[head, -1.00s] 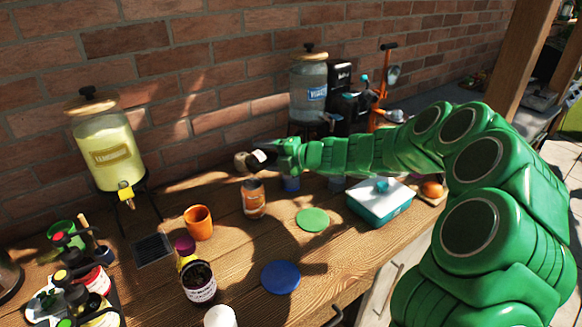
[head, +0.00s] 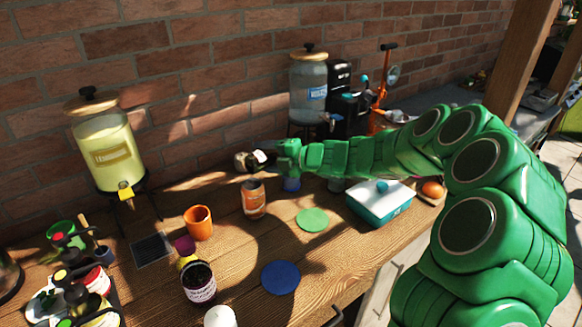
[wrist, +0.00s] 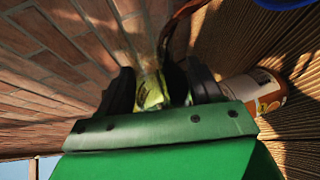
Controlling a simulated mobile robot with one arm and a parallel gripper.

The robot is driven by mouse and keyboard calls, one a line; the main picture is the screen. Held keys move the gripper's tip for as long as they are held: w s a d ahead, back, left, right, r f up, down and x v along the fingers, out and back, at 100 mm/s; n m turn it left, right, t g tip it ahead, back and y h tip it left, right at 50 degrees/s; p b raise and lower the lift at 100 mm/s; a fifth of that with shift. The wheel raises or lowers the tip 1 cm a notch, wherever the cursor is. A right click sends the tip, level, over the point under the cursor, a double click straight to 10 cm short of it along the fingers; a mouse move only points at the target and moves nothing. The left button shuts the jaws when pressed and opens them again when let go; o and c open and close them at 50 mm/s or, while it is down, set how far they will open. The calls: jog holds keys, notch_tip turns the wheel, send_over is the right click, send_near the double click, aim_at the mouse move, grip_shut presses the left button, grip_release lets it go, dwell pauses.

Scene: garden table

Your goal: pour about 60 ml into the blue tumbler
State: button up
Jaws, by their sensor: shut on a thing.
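My gripper (head: 270,158) is shut on a small dark and pale container (head: 245,161) with a white patch, held above the table near the wall. It looks tilted, but its contents and opening cannot be made out. In the wrist view the jaws (wrist: 163,90) stand either side of it, and it is mostly hidden. A blue tumbler (head: 291,184) stands on the table just below and right of my gripper, partly hidden by my arm. No stream of liquid is visible.
An orange-brown labelled jar (head: 254,200) stands below my gripper, near an orange cup (head: 199,222). Green (head: 312,220) and blue (head: 281,277) discs lie flat. A teal box (head: 380,203) is right; dispensers (head: 108,152) (head: 309,90) stand along the wall.

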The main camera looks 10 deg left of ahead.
aim_at(262, 151)
jog(key=shift+w+f+m+y, duration=0.1)
jog(key=shift+m+y, duration=0.2)
jog(key=shift+m, duration=0.1)
dwell(0.8)
jog(key=shift+s+a+r+n+h, duration=0.1)
jog(key=shift+s+r+n+h, duration=0.1)
jog(key=shift+r+n+h, duration=0.25)
jog(key=shift+s+a+r+n+h, duration=0.15)
jog(key=shift+n+h, duration=0.1)
jog(key=shift+n, duration=0.4)
jog(key=shift+s+a+r+n+t+h, duration=0.15)
jog(key=shift+s+r+n, duration=0.15)
jog(key=shift+r, duration=0.1)
jog(key=shift+s+a+r+n+t+h, duration=0.1)
jog(key=shift+s+r+n+t+h, duration=0.1)
jog(key=shift+r+n, duration=0.15)
jog(key=shift+r, duration=0.15)
jog(key=shift+w+d+r+n+t+h, duration=0.15)
jog(key=shift+n+t+h, duration=0.25)
jog(key=shift+n, duration=0.25)
dwell(0.4)
